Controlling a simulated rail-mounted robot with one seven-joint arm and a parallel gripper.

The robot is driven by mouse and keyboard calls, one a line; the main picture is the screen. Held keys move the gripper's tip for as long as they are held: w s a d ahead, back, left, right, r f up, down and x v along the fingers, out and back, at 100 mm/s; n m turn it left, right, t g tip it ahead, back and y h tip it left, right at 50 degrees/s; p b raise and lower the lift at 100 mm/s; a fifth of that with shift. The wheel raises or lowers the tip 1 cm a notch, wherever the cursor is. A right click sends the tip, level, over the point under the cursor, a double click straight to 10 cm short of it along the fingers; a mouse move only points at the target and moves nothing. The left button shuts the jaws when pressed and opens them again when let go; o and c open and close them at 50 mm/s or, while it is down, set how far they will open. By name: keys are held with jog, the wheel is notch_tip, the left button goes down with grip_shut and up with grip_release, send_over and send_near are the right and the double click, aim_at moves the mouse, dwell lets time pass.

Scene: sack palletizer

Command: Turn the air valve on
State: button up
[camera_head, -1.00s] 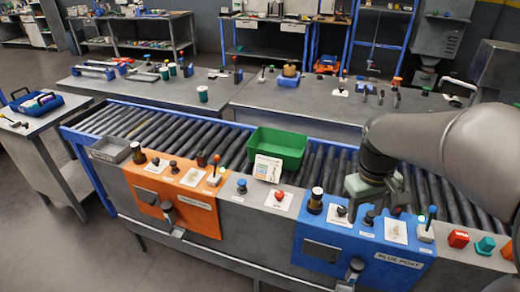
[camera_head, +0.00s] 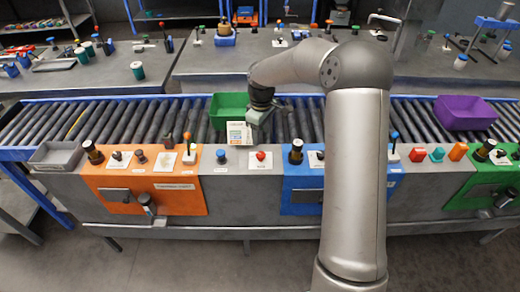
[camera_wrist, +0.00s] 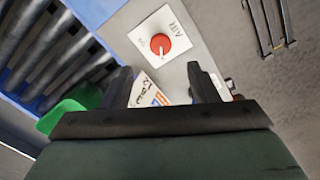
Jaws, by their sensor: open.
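The air valve is a round red knob (camera_wrist: 160,44) on a white plate marked AIR, with a pale line across its face. In the head view the red knob (camera_head: 261,156) sits on the grey console between the orange and blue panels. My gripper (camera_head: 257,115) hangs above and behind it, beside the green bin. In the wrist view my gripper (camera_wrist: 160,78) is open, its two dark fingers apart and not touching the knob, which lies beyond the tips. A printed card (camera_wrist: 148,92) shows between the fingers, partly hidden by the gripper body.
The green bin (camera_head: 228,108) stands on the rollers behind the console. A dark blue-topped button (camera_head: 221,155) lies left of the valve, and a black knob (camera_head: 296,151) right of it. My arm covers part of the blue panel (camera_head: 300,195). A purple bin (camera_head: 463,112) is farther right.

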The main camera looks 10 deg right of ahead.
aim_at(261, 154)
notch_tip(261, 154, down, 9)
jog(key=shift+a+r+p, duration=0.1)
jog(key=shift+p, duration=0.35)
jog(key=c, duration=1)
